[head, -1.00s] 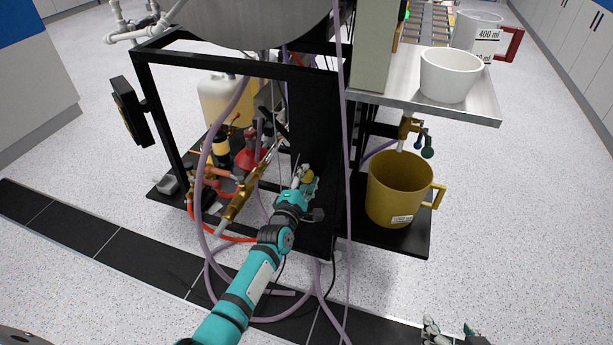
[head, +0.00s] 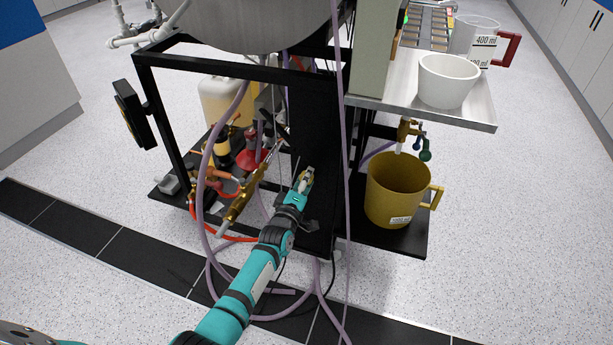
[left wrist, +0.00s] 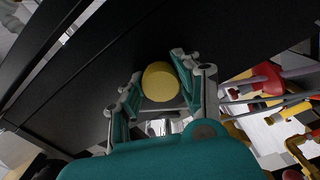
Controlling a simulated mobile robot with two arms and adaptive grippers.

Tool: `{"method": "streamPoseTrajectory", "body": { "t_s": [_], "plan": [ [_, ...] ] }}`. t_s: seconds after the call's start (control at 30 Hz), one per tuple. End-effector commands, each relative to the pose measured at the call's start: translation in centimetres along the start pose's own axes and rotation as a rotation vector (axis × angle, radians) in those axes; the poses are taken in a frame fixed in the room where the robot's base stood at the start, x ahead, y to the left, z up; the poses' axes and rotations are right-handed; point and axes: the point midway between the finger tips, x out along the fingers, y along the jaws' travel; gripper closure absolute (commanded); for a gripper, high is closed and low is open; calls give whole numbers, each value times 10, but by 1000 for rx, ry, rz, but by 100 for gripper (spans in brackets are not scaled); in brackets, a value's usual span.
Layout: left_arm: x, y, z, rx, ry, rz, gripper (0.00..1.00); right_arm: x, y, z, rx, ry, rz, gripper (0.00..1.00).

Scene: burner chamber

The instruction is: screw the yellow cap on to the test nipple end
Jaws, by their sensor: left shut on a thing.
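My left gripper (head: 303,184) is shut on the yellow cap (head: 307,176), low in front of the black panel of the rig. In the left wrist view the round yellow cap (left wrist: 160,82) sits between the two fingers of the left gripper (left wrist: 158,90). A brass valve assembly (head: 238,204) lies slanted to the left of my gripper, apart from it. I cannot make out for certain which of its small fittings is the test nipple end. My right gripper is not in view.
Purple hoses (head: 201,190) hang in front of the rig on both sides of my left arm. The black frame post (head: 168,130) stands at the left. A mustard-yellow jug (head: 396,190) stands on the right base plate. A white cup (head: 447,82) sits on the metal shelf above.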

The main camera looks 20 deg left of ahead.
Motion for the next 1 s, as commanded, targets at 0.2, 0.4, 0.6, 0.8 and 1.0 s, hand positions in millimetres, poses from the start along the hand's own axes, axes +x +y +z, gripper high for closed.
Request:
{"method": "streamPoseTrajectory", "body": {
  "t_s": [0.2,0.4,0.6,0.8,1.0],
  "plan": [
    [1,2,0,311,0,0,100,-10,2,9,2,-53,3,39],
    [1,0,0,366,0,1,100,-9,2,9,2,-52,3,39],
    [1,1,0,406,0,0,100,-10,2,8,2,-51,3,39],
    [2,2,-1,824,2,1,100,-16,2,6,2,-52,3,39],
    [2,1,0,1253,3,1,100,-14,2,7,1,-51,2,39]
  ]
}}
